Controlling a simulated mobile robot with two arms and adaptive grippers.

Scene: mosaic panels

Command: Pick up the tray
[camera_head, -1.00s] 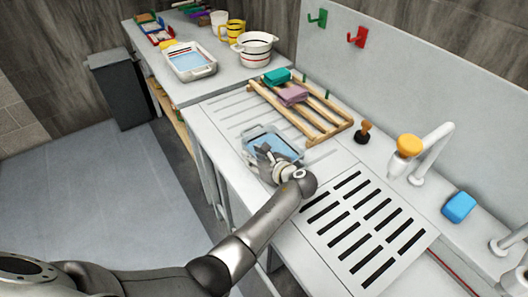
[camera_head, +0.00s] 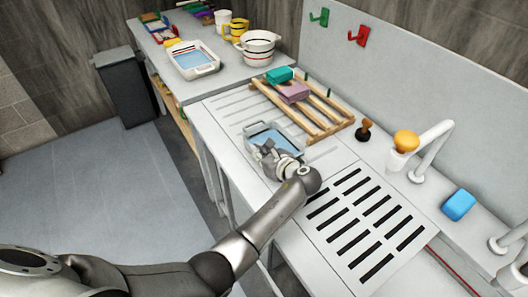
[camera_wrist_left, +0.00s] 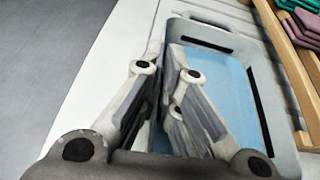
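The tray (camera_head: 291,137) is a grey-blue shallow tray with a pale blue inside. It rests on the white counter in the middle of the head view, and it fills much of the left wrist view (camera_wrist_left: 215,40). My left gripper (camera_head: 263,152) is at the tray's near left side. In the left wrist view its fingers (camera_wrist_left: 173,60) are close together, with the tray's side wall between them; their hold hides part of that wall. My right gripper is not in view.
A wooden rack (camera_head: 330,127) with a teal block (camera_head: 279,75) and a purple block (camera_head: 293,92) stands just behind the tray. A slotted drain panel (camera_head: 335,238) lies to the right. Another white tray (camera_head: 205,71) sits on the far table.

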